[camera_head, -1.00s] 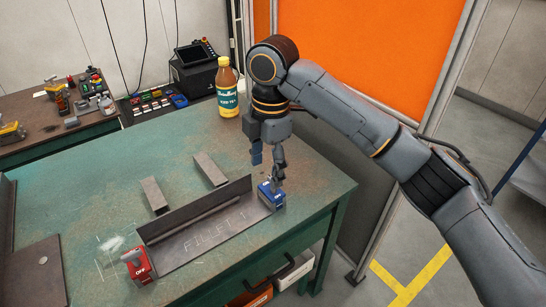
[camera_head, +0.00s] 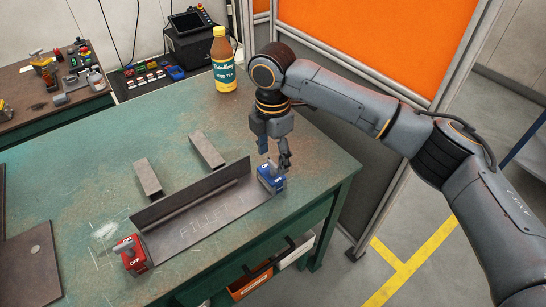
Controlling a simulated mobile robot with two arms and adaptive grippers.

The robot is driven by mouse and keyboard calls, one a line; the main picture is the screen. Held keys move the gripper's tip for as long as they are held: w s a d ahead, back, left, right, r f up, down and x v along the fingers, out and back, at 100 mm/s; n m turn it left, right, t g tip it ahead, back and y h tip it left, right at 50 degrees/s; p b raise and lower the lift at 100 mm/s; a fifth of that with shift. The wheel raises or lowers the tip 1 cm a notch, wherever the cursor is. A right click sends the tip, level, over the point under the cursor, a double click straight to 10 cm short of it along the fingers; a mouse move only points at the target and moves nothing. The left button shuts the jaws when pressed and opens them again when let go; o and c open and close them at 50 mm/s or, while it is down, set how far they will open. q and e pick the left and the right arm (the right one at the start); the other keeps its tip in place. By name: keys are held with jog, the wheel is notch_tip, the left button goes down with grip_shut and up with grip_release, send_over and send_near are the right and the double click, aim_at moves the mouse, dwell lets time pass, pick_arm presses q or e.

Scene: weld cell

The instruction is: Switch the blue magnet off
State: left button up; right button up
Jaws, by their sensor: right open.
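The blue magnet (camera_head: 271,179) stands at the right end of the angled steel piece (camera_head: 196,217) on the green table. It has a white label, too small to read for certain, and a knob on top that is partly hidden by my gripper. My right gripper (camera_head: 275,157) points down just above the magnet, its fingers apart on either side of the magnet's top. I cannot tell whether they touch it. A red magnet (camera_head: 134,258) with an "OFF" label stands at the left end of the steel piece. My left gripper is not in view.
Two steel bars (camera_head: 207,150) lie behind the angled piece. An iced tea bottle (camera_head: 223,62) stands at the table's back edge. A dark steel plate (camera_head: 28,262) lies at the left. An orange screen (camera_head: 375,40) stands behind my right arm. The table's middle back is clear.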

jog(key=shift+f, duration=0.65)
jog(key=shift+c, duration=1.1)
jog(key=c, duration=0.9)
jog(key=shift+r+m+p, duration=0.15)
jog(key=shift+m+p, duration=0.15)
jog(key=shift+p, duration=0.5)
jog(key=shift+c, duration=0.2)
jog(key=m+p, duration=0.5)
jog(key=p, duration=0.4)
jog(key=shift+r+p, duration=0.2)
jog(key=shift+p, duration=0.15)
jog(key=m+p, duration=0.7)
jog(key=p, duration=0.2)
jog(key=shift+f+m, duration=0.15)
jog(key=shift+m, duration=0.25)
jog(key=m+p, duration=0.2)
jog(key=m, duration=0.1)
jog(key=shift+f+p, duration=0.1)
jog(key=shift+p, duration=0.2)
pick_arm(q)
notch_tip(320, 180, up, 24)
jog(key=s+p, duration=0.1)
pick_arm(e)
jog(key=shift+f+m+t, duration=0.1)
jog(key=shift+m+t, duration=0.2)
jog(key=shift+m, duration=0.4)
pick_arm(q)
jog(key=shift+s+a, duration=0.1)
